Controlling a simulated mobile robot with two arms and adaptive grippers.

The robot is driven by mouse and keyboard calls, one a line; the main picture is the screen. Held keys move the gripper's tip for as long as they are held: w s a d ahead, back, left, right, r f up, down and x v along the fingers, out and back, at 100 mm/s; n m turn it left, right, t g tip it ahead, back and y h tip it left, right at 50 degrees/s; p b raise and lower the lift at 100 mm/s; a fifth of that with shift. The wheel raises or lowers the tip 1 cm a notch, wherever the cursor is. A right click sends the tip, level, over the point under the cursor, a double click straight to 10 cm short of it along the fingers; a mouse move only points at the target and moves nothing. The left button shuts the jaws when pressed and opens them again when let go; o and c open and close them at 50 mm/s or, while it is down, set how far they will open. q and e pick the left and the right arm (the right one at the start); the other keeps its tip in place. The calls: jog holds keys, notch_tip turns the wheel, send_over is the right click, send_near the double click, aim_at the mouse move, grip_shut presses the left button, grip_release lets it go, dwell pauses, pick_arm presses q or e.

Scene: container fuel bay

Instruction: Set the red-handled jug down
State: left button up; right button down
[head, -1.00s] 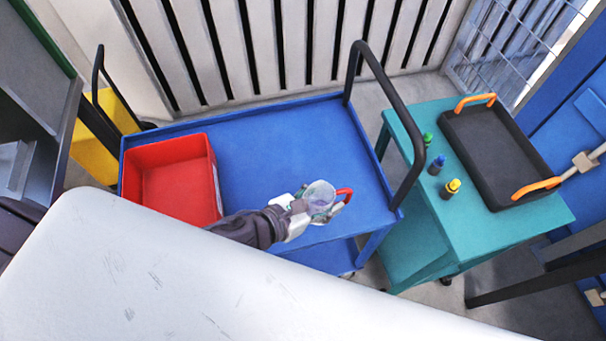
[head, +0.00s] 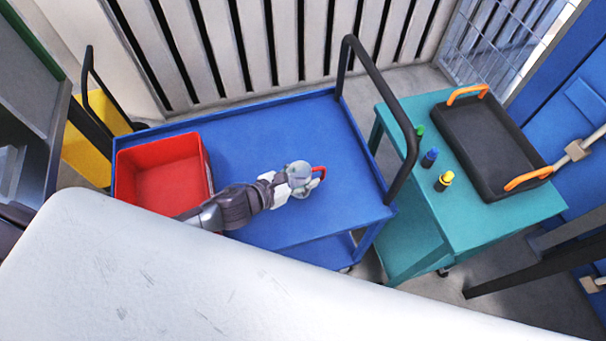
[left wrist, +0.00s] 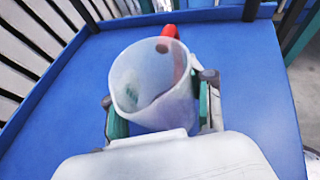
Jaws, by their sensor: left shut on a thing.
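The jug (head: 299,172) is clear and cup-shaped, with a red handle (head: 319,169) on its right side in the head view. In the left wrist view the jug (left wrist: 150,85) shows its open rim, with the handle (left wrist: 169,31) on the far side. My left gripper (head: 294,181) is shut around the jug's body, one finger on each side. The jug is over the blue cart top (head: 260,130); its base is hidden, so I cannot tell if it touches. My right gripper is not in view.
A red bin (head: 165,177) sits on the cart's left end. A black push handle (head: 405,150) rises at the right. A teal cart (head: 470,225) beside it holds a black tray (head: 490,145) and small bottles (head: 443,181). Cart surface around the jug is clear.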

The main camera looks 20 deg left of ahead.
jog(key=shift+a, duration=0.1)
pick_arm(q)
jog(key=shift+f, duration=0.15)
jog(key=o, duration=1.3)
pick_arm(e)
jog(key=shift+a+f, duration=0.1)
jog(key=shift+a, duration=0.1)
pick_arm(q)
jog(key=shift+s+a+r, duration=0.1)
jog(key=shift+r, duration=0.1)
jog(key=b+v, duration=0.1)
jog(key=v, duration=1)
jog(key=shift+s+a+r, duration=0.1)
jog(key=shift+s+a, duration=0.1)
jog(key=shift+s, duration=0.05)
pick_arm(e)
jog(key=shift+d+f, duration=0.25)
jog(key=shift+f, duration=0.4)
